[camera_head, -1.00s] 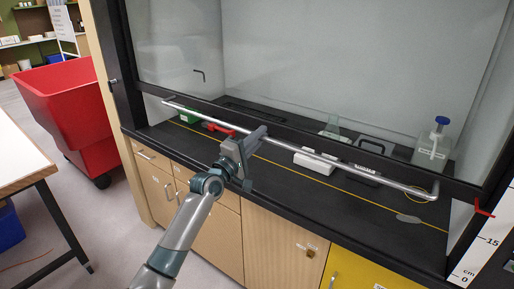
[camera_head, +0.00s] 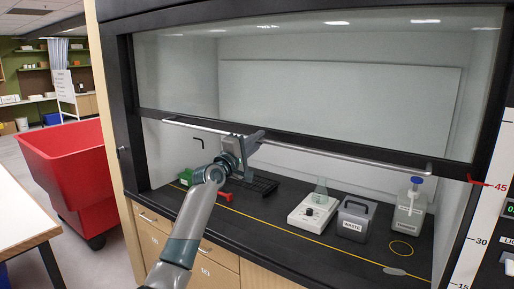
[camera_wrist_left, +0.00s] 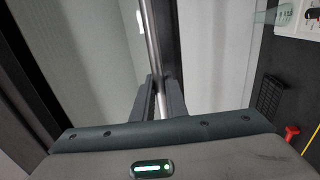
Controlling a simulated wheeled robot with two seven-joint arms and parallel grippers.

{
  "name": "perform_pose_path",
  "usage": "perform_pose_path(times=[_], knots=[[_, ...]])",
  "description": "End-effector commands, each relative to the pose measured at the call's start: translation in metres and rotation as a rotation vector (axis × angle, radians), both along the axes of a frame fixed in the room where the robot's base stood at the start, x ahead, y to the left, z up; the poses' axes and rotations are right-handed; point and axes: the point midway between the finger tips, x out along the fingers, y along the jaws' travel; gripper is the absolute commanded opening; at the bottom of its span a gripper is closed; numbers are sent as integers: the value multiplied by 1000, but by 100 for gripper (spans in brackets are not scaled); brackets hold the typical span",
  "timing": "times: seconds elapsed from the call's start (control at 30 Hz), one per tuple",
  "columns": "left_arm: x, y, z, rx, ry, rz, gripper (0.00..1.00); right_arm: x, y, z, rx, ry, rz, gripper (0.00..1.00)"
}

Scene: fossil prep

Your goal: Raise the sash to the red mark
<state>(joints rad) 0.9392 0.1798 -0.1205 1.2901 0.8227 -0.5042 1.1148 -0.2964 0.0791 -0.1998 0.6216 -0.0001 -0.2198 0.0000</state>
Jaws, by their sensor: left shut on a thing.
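The sash is a glass pane with a black bottom rail (camera_head: 330,146) and a silver handle bar (camera_head: 340,158) along it. My left gripper (camera_head: 254,142) is shut on the bar, left of its middle. In the left wrist view the bar (camera_wrist_left: 152,45) runs between the two fingers (camera_wrist_left: 160,98). A red pointer (camera_head: 475,181) sits at the right end of the rail, close to the red 45 mark (camera_head: 500,187) on the white scale. It looks about level with it; exact alignment is too small to tell. My right gripper is out of view.
Inside the hood stand a white device (camera_head: 312,214), a grey waste box (camera_head: 354,222) and a bottle with a blue cap (camera_head: 410,208). A red-handled item (camera_head: 224,197) lies near the front. A red bin (camera_head: 68,172) stands left of the hood.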

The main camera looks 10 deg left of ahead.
Motion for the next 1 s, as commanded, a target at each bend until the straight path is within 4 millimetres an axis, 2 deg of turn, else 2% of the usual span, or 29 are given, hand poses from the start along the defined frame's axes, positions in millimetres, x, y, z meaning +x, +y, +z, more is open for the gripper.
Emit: perform_pose_path(times=[0.3,0.33,0.4,0.77,1.0], knots=[[0,1,3,0,-3,1,0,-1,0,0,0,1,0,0],[0,1,3,0,-3,1,15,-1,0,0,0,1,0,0],[0,1,2,0,-3,1,31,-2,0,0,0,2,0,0],[-1,1,0,0,0,0,31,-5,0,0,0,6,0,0],[-11,4,-3,0,-1,-1,31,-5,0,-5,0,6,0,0]])
